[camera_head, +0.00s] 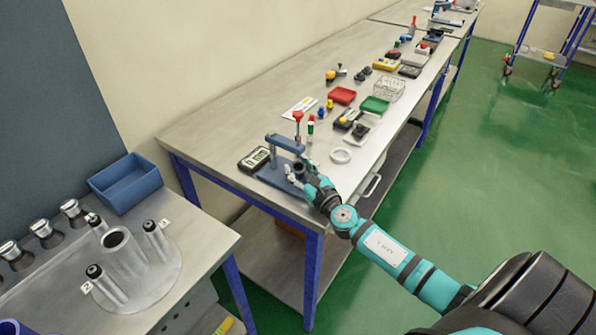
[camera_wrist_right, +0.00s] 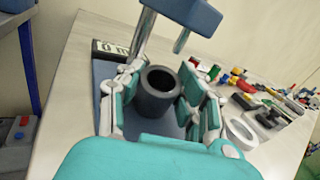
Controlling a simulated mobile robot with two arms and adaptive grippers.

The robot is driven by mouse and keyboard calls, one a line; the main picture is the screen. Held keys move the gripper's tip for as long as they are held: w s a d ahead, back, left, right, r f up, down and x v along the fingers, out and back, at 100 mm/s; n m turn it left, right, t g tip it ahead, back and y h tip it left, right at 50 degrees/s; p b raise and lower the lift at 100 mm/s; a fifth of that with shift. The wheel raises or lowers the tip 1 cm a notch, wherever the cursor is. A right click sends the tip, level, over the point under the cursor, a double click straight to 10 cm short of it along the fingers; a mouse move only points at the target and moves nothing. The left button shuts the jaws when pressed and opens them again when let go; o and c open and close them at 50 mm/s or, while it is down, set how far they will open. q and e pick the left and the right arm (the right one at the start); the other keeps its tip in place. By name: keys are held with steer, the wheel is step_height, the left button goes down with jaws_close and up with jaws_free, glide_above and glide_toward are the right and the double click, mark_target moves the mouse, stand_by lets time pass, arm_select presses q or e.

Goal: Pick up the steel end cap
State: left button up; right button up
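A dark grey, round, hollow part, which looks like the steel end cap (camera_wrist_right: 157,97), stands upright on the blue base of a small press (camera_head: 275,176). Its open top faces up in the right wrist view. My right gripper (camera_head: 298,174) is low over the press base. In the wrist view its two teal and grey fingers (camera_wrist_right: 160,92) stand on either side of the part and look open; contact is hard to judge. In the head view the part is small and partly hidden by the gripper. My left gripper is not in view.
The press's blue arm and steel post rise close behind the right gripper. A small display (camera_head: 254,159) stands left of it and a white ring (camera_head: 340,156) right of it. A red tray (camera_head: 342,95) and a green tray (camera_head: 374,105) lie farther back.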

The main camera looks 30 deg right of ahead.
jaws_close()
